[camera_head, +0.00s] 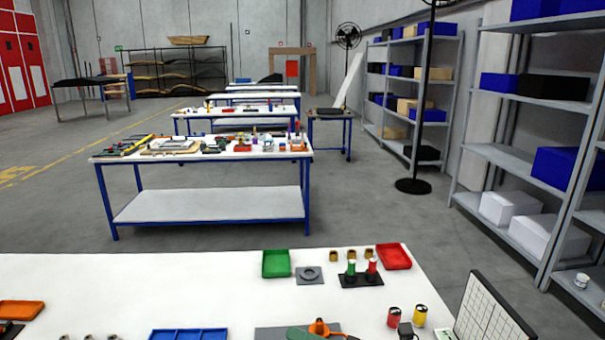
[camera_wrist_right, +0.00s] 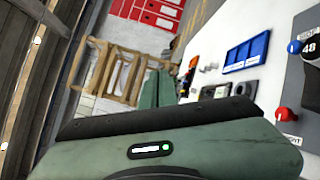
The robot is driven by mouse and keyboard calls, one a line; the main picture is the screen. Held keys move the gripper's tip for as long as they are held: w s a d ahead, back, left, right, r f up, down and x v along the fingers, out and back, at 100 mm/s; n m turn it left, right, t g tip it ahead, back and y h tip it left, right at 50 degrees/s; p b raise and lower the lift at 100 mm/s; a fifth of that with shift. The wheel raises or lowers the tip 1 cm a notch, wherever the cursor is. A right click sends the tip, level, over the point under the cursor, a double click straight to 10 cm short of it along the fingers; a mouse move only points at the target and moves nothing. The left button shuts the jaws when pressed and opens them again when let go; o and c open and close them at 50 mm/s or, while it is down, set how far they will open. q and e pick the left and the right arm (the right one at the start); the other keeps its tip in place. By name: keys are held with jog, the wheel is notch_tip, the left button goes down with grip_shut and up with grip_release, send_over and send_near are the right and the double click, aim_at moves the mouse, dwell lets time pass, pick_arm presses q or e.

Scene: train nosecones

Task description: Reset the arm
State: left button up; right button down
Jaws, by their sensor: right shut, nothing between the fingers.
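My right gripper (camera_head: 303,332) shows only as a small green shape at the bottom edge of the head view, low over the front of the white table (camera_head: 200,285). In the right wrist view its green fingers (camera_wrist_right: 157,90) stand close together, shut, with nothing between them. The green wrist housing fills the lower part of that view. The rest of the right arm is out of the head view. My left gripper is not in view.
An orange knob (camera_head: 319,327) is right beside the gripper. Green (camera_head: 276,264), red (camera_head: 394,256) and blue (camera_head: 188,335) trays, red and yellow cylinders (camera_head: 419,316) and a white gridded panel (camera_head: 489,315) are on the table. Its middle left is clear.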

jog(key=w+d+r+m+t+h, duration=0.1)
jog(key=w+d+m+t+h, duration=0.1)
jog(key=d+m+t+h, duration=0.6)
jog(key=w+d+r+m+t+h, duration=0.1)
jog(key=d+r+m+t+h, duration=0.2)
jog(key=m, duration=0.8)
jog(key=s+d+f+m+g+h, duration=0.3)
jog(key=d+f+m, duration=0.2)
jog(key=f+m, duration=0.15)
jog(key=s+d+f+m+g+h, duration=0.2)
jog(key=s+d+f+m+h, duration=0.25)
jog(key=f, duration=0.35)
jog(key=s+f+m+g+y, duration=0.1)
jog(key=s+f+m+g, duration=0.1)
jog(key=s+f+g, duration=0.6)
jog(key=s+f+m+g+y, duration=0.15)
jog(key=s+f, duration=0.25)
jog(key=s, duration=0.7)
jog(key=s+f+g+b, duration=0.25)
jog(key=f+b, duration=0.25)
jog(key=f, duration=2.8)
jog(key=s+d+f+b, duration=0.2)
jog(key=s+d+f, duration=0.1)
jog(key=s+f, duration=1.3)
jog(key=shift+s+f+g+h, duration=0.3)
jog(key=shift+s+f+g, duration=0.05)
jog(key=shift+s+g, duration=0.05)
